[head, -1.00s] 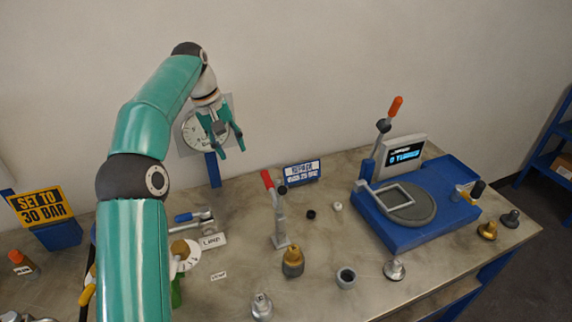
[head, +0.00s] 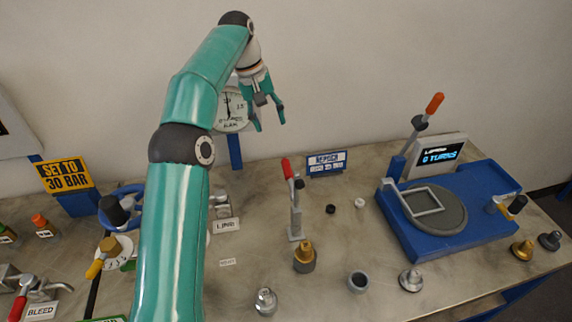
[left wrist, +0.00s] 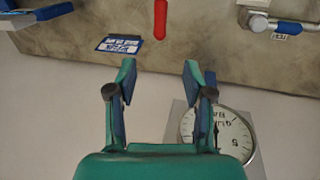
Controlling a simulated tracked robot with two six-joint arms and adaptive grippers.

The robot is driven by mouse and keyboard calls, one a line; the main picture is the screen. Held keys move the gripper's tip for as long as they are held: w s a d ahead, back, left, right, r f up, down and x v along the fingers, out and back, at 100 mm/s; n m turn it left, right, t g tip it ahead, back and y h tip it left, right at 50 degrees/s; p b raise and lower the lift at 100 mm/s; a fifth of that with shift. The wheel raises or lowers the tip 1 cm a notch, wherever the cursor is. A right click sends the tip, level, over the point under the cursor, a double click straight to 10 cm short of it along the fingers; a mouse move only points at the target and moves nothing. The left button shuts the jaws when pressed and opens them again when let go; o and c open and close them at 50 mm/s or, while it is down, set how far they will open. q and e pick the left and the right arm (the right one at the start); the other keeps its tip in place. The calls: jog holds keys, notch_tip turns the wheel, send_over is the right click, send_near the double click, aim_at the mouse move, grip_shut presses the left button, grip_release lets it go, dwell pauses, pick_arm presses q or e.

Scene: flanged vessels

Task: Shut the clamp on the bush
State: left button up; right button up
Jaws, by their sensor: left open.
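A toggle clamp with a red handle (head: 288,170) stands on the bench with its handle upright. Its handle also shows at the top of the left wrist view (left wrist: 160,18). A brass-topped fitting (head: 304,254) stands in front of its foot; I cannot tell whether this is the bush. A second clamp with an orange handle (head: 434,104) stands raised on the blue station. My left gripper (head: 266,124) is open and empty, in the air near the back wall, up and left of the red-handled clamp. In the left wrist view my open fingers (left wrist: 159,68) hold nothing. My right gripper is not seen.
A dial gauge (head: 231,113) is behind my left gripper. A blue-framed sign (head: 327,162) stands right of the red-handled clamp. A blue station (head: 460,236) with a display fills the right. Small fittings, including a grey ring (head: 357,281), stand along the front.

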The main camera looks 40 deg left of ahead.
aim_at(285, 165)
pick_arm(q)
jog(key=x, duration=1.6)
jog(key=shift+f, duration=0.35)
grip_shut()
